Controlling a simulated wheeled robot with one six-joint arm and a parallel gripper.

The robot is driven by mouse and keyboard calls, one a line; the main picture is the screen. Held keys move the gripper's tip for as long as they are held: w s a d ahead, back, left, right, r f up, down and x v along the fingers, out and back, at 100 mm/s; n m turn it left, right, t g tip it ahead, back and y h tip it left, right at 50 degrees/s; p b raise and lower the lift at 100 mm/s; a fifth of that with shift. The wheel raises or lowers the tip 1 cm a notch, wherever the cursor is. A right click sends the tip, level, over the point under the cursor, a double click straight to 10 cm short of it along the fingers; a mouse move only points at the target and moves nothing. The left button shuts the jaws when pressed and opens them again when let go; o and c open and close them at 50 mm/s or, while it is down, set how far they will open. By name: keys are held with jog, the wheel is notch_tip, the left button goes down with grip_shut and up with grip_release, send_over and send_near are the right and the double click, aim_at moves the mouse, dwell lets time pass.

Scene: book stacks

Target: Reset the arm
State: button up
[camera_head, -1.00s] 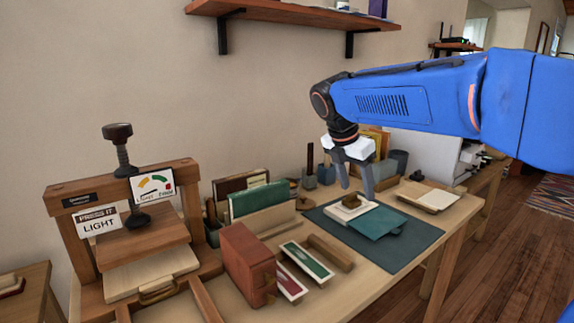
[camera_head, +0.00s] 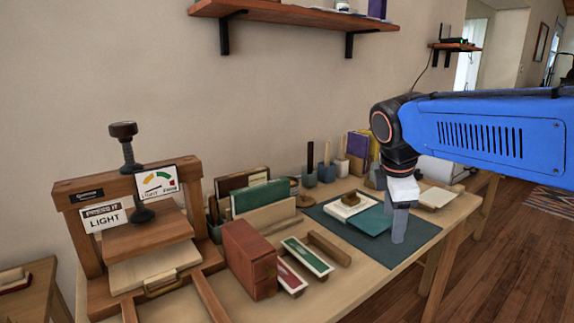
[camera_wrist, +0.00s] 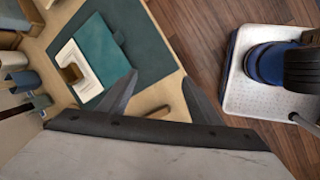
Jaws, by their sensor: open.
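My blue arm (camera_head: 490,132) reaches in from the right in the head view, above the right side of the table. My gripper (camera_head: 399,226) points down over the right part of the dark green mat (camera_head: 418,233), with nothing seen between its fingers. In the wrist view my gripper (camera_wrist: 160,90) shows two fingers spread apart, with table edge and wood floor visible between them.
A wooden press (camera_head: 150,250) marked LIGHT stands at the left. A reddish-brown box (camera_head: 249,260), green and red strips (camera_head: 307,256) and upright books (camera_head: 262,197) fill the table's middle. A shelf (camera_head: 300,14) hangs above. Floor (camera_head: 500,265) is clear at the right.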

jog(key=s+d+f+m+t+y, duration=0.1)
jog(key=s+d+f+m, duration=0.1)
jog(key=s+f+m, duration=0.4)
jog(key=s+d+f+m+y, duration=0.1)
jog(key=s+d+f+m, duration=0.1)
jog(key=s+f+m, duration=0.5)
jog(key=s+m, duration=0.3)
jog(key=s, duration=0.3)
jog(key=shift+s+d+f+m+t, duration=0.15)
jog(key=shift+s+f+m+t, duration=0.15)
jog(key=shift+s+m+t, duration=0.1)
